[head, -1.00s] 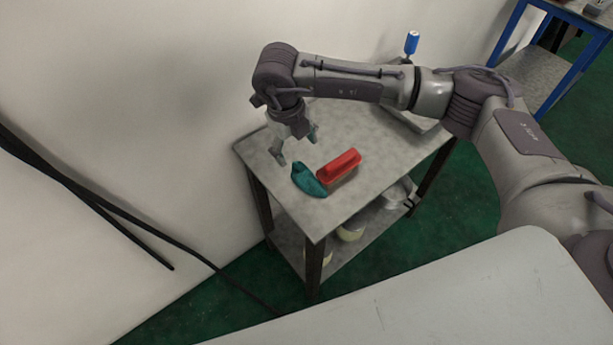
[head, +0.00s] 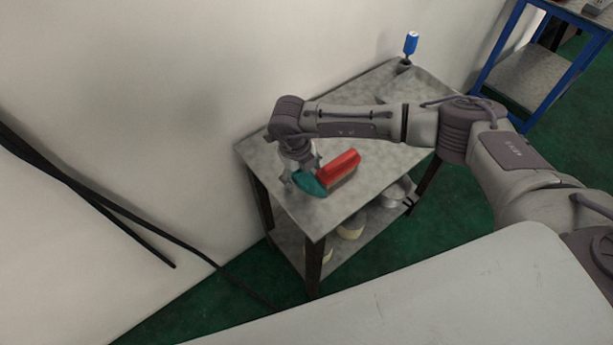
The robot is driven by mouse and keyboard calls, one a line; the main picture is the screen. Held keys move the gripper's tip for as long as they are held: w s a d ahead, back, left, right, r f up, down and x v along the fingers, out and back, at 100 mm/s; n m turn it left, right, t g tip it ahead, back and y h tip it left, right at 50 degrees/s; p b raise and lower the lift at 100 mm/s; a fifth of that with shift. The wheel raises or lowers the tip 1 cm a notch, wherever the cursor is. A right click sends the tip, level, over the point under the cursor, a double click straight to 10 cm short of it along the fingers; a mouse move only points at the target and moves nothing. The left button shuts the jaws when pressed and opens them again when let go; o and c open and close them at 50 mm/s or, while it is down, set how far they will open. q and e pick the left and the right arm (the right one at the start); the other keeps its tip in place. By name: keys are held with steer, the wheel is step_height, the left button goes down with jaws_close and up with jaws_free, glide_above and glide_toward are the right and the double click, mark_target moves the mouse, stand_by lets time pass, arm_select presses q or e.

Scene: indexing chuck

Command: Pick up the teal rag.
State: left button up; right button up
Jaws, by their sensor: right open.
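The teal rag (head: 310,184) lies crumpled on the grey top of a small side table (head: 321,218), against the left side of a red-handled brush. My right gripper (head: 303,178) points down over the rag from behind. It is open, with one finger showing at the rag's left side and the other by its far right side, partly hidden. Part of the rag is hidden by the gripper. I cannot tell whether the fingers touch it. My left gripper is not in view.
The red brush (head: 339,168) sits right beside the rag. A blue-handled tool (head: 410,44) stands at the table's far corner. Cans (head: 351,226) are on the lower shelf. A wall borders the table's left side. The front of the tabletop is clear.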

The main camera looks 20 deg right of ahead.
steer(key=c, duration=1.3)
